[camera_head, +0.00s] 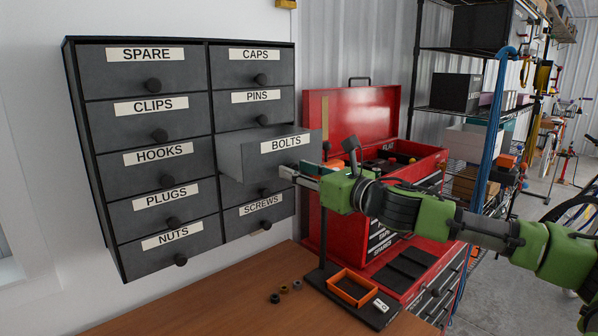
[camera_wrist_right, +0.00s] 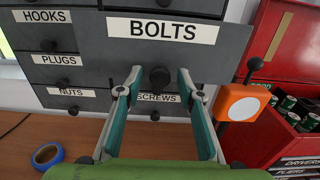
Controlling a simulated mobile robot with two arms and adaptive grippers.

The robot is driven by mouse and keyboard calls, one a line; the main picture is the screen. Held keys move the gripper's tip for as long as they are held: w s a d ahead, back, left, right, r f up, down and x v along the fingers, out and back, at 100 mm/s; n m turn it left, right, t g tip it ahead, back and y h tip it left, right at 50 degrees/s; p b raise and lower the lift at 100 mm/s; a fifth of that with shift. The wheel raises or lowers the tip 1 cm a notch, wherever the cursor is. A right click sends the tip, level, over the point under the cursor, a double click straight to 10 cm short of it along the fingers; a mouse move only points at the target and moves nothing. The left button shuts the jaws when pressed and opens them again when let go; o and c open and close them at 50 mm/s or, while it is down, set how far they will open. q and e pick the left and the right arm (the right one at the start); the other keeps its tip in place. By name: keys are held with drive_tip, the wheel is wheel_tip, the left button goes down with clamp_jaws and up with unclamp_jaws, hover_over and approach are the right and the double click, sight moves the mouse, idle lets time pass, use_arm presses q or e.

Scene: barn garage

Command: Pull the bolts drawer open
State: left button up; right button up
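The grey bolts drawer (camera_head: 287,145) stands out from the dark wall cabinet (camera_head: 206,160), well forward of its neighbours. Its side wall shows in the head view. In the wrist view its labelled front (camera_wrist_right: 180,45) fills the top, with a dark round knob (camera_wrist_right: 160,77) below the label. My right gripper (camera_head: 285,171) is at the lower part of this front. In the wrist view its two fingers (camera_wrist_right: 159,80) are apart, one on each side of the knob, with gaps showing between finger and knob. The knob is hidden in the head view. My left gripper is not in view.
A red tool chest (camera_head: 350,115) with its lid up stands right of the cabinet. An orange block with a white disc (camera_wrist_right: 243,102) is close to the right finger.

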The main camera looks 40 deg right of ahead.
drive_tip(key=shift+s+r, duration=0.1)
drive_tip(key=shift+s, duration=0.1)
drive_tip(key=shift+s+d, duration=0.15)
drive_tip(key=shift+s, duration=0.4)
drive_tip(key=s, duration=1)
drive_tip(key=shift+s+d, duration=0.35)
drive_tip(key=shift+s, duration=0.05)
